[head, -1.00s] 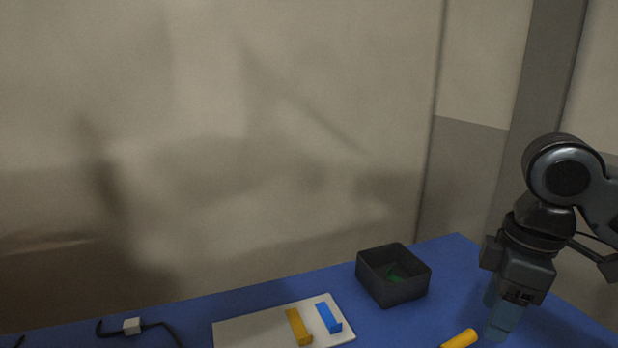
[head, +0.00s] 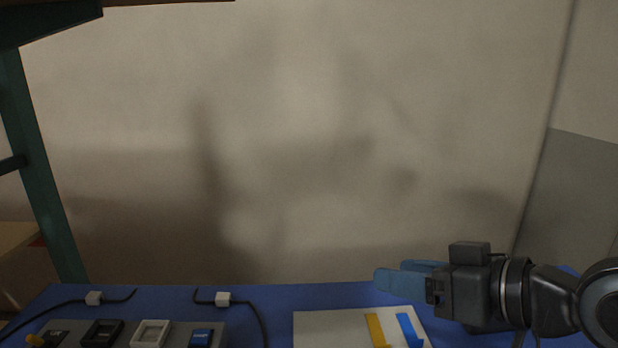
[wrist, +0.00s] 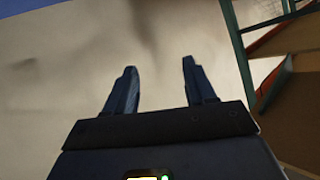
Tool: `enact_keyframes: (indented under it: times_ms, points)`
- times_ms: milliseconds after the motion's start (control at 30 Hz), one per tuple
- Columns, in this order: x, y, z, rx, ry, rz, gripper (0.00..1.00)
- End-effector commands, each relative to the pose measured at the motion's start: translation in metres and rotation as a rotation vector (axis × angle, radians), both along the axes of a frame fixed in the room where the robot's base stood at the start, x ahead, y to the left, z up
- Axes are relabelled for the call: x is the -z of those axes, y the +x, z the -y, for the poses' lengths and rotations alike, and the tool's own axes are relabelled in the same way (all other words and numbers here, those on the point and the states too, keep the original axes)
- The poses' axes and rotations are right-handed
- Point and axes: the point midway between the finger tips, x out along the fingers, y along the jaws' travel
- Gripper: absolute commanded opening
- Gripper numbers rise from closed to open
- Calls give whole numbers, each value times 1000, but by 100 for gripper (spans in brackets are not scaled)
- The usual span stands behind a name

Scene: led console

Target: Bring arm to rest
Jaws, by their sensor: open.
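My gripper (head: 392,277) is at the right of the head view, held level with its blue fingers pointing left. It is raised above the back right of the blue table, in front of the pale wall. In the wrist view my gripper (wrist: 160,78) shows two blue fingers set apart with nothing between them. The wrist camera faces the pale wall, with the green frame at the right.
A white board (head: 335,328) with a yellow block (head: 376,330) and a blue block (head: 408,330) lies below my gripper. A grey console (head: 180,335) with several modules sits front left. Cables with white connectors (head: 222,299) lie behind it. A green post (head: 50,190) stands at left.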

Motion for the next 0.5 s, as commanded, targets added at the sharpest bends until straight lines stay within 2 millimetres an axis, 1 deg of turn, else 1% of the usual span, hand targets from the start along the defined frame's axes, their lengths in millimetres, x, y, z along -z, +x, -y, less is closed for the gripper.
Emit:
enact_keyframes:
  times_ms: [33, 100, 167, 267, 367, 500]
  points:
    - [0, -1, -11, 28, 68, 16, 55]
    - [0, -1, -18, 79, 145, 40, 55]
    - [1, -3, -23, 124, 206, 57, 55]
    - [9, -9, -27, 206, 293, 73, 55]
    - [22, -19, -29, 293, 362, 81, 55]
    - [47, -41, -27, 416, 424, 76, 55]
